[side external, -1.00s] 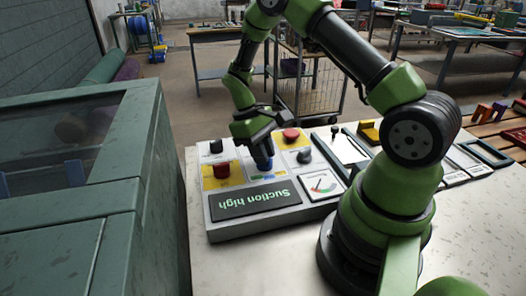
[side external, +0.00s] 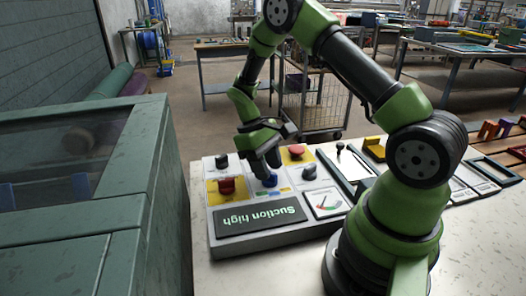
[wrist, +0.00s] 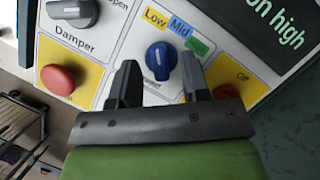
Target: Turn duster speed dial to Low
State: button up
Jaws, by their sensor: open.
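The blue speed dial (wrist: 160,57) shows in the wrist view with a white pointer line. Beside it are a yellow Low label (wrist: 155,17), a blue Mid label (wrist: 180,29) and a green label (wrist: 199,46) whose text I cannot read. My gripper (wrist: 159,76) is open, one finger to each side of the dial's lower part; I cannot tell whether they touch it. In the side external view my gripper (side external: 268,160) is over the control panel (side external: 218,250), just above the blue dial (side external: 270,181). The display (side external: 262,217) reads "Suction high".
A Damper knob (wrist: 73,10) and red button (wrist: 57,79) lie left of the dial in the wrist view. A red control (side external: 227,186) and black knob (side external: 221,161) stand on the panel's left. A green cabinet (side external: 165,190) stands close to the panel's left.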

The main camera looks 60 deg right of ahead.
jog(key=v, duration=0.8)
jog(key=shift+r, duration=0.35)
jog(key=shift+w, duration=0.15)
jog(key=s+a+r+t, duration=0.2)
jog(key=a+r+t, duration=0.15)
jog(key=r, duration=0.45)
jog(key=s+a+r+m+t, duration=0.1)
jog(key=s+a+r+t, duration=0.3)
jog(key=s, duration=0.3)
jog(key=s+a+r+m+t+y, duration=0.1)
jog(key=s+a+r+m+t, duration=0.1)
jog(key=s+a+r+t, duration=0.2)
jog(key=s, duration=0.3)
jog(key=shift+a+r+y, duration=0.15)
jog(key=shift+a+y, duration=0.15)
jog(key=shift+a, duration=0.05)
